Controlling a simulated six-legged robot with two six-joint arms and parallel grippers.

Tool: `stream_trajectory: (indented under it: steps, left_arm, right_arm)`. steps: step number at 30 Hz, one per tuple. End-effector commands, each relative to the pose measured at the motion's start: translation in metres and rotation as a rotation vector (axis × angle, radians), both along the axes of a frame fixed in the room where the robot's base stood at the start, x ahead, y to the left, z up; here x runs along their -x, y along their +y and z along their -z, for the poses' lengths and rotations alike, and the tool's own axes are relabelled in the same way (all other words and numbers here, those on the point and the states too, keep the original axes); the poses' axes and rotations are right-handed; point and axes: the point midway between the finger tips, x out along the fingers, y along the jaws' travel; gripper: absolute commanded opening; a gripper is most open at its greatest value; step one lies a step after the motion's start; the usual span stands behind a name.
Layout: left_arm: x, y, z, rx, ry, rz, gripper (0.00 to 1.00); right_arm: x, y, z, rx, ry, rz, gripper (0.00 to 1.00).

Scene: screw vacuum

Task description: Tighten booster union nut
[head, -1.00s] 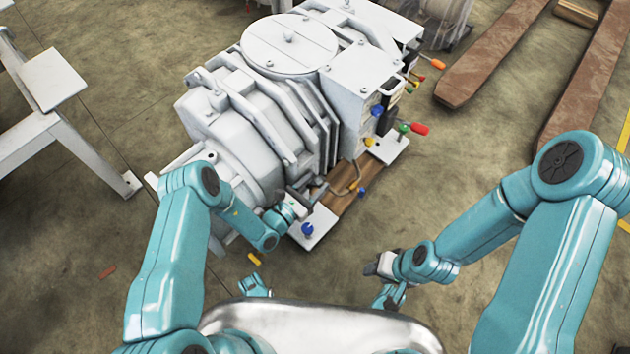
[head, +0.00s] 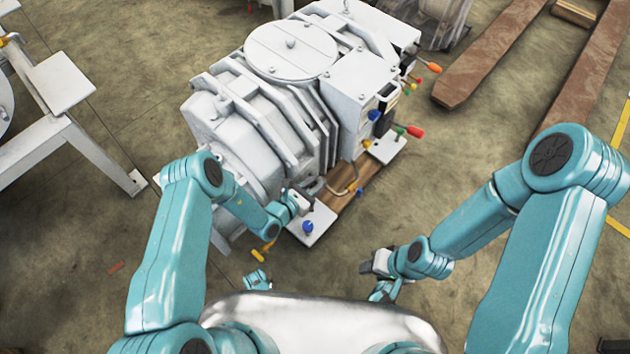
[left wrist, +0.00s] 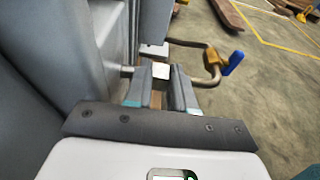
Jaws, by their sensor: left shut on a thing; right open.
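The large white vacuum booster machine (head: 290,110) stands on the floor ahead, left of centre in the head view. My left gripper (head: 303,199) is at its near lower corner, by the pipework. In the left wrist view my left gripper (left wrist: 162,78) has its fingers closed around a small pale fitting (left wrist: 161,70) on the pipe line, which looks like the union nut. The fingers hide most of it. A brass-coloured pipe (left wrist: 212,62) with a blue handle (left wrist: 233,63) runs out to the right of the fingers. My right gripper (head: 374,263) is open and empty, low and apart from the machine.
The machine rests on a wooden base (head: 340,196) with white plates and a blue knob (head: 308,227). Red and orange handles (head: 416,132) stick out at its right. A white stand (head: 65,110) is at left, brown beams (head: 490,55) at upper right. Open floor lies right of the machine.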

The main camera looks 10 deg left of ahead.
Motion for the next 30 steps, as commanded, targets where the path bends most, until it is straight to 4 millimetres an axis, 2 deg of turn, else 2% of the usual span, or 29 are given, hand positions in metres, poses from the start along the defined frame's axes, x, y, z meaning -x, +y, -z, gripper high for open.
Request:
stream_trajectory:
  steps: [4, 5, 7, 16, 20, 23, 30]
  left_arm:
    - [0.000, -0.002, -0.001, 0.001, -0.005, 0.005, 0.00]
    - [0.000, -0.002, -0.001, 0.001, -0.005, 0.005, 0.27]
    - [0.000, -0.001, -0.001, 0.001, -0.005, 0.004, 0.49]
    - [0.000, 0.000, -0.001, 0.002, -0.004, 0.001, 0.49]
    - [0.009, 0.008, -0.005, 0.001, 0.000, -0.001, 0.49]
    - [0.025, 0.019, -0.012, 0.003, 0.001, -0.003, 0.49]
    - [0.076, 0.057, -0.027, 0.003, 0.001, -0.006, 0.49]
  right_arm:
    - [0.000, 0.000, 0.001, 0.000, 0.000, 0.000, 0.43]
    - [0.000, 0.000, 0.001, 0.000, 0.000, 0.001, 0.43]
    - [0.000, 0.000, 0.001, 0.000, 0.000, 0.001, 0.43]
    - [0.000, 0.000, 0.000, 0.000, 0.000, 0.001, 0.43]
    - [0.000, 0.000, -0.006, 0.000, 0.001, 0.000, 0.43]
    - [0.001, 0.001, -0.014, -0.001, 0.003, -0.004, 0.43]
    - [0.001, 0.001, -0.034, 0.000, 0.002, -0.004, 0.43]
